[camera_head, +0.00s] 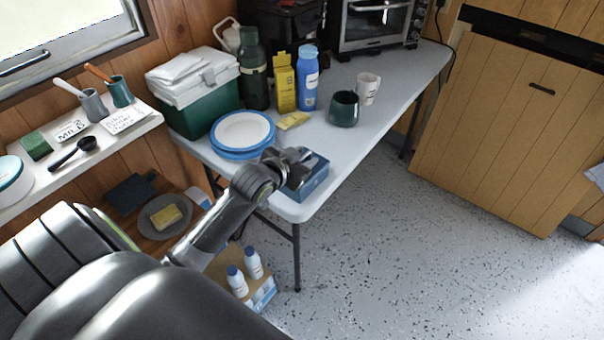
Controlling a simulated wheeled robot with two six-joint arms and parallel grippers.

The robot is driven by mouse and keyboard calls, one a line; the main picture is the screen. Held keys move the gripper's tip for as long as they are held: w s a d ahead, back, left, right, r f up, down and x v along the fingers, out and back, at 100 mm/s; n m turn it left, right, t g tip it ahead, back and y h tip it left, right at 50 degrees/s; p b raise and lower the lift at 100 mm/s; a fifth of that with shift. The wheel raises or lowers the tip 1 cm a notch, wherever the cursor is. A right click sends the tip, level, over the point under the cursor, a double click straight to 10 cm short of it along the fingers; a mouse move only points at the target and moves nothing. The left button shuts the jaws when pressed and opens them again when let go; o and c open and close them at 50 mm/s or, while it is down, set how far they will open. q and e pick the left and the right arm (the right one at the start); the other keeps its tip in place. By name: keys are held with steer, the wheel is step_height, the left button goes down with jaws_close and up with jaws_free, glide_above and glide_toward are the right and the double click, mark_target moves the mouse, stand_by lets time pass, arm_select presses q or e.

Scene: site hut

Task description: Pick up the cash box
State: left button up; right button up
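The cash box (315,181) appears to be the small blue box at the near corner of the folding table. My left gripper (297,167) is at the box's left side and top in the picture and hides much of its top. Its fingers are dark and small here, so I cannot tell whether they are open or closed on the box, or whether they touch it. The box looks level, at the tabletop. My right gripper is out of view.
The folding table (345,155) also holds blue-rimmed plates (243,130), a yellow packet (293,121), a green cool box (200,120), bottles, a dark mug (344,109) and a white mug (368,88). A shelf with small items is at left. The speckled floor at right is clear.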

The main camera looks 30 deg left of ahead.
arm_select(q)
jaws_close()
stand_by(1.4)
steer(key=shift+r, duration=0.1)
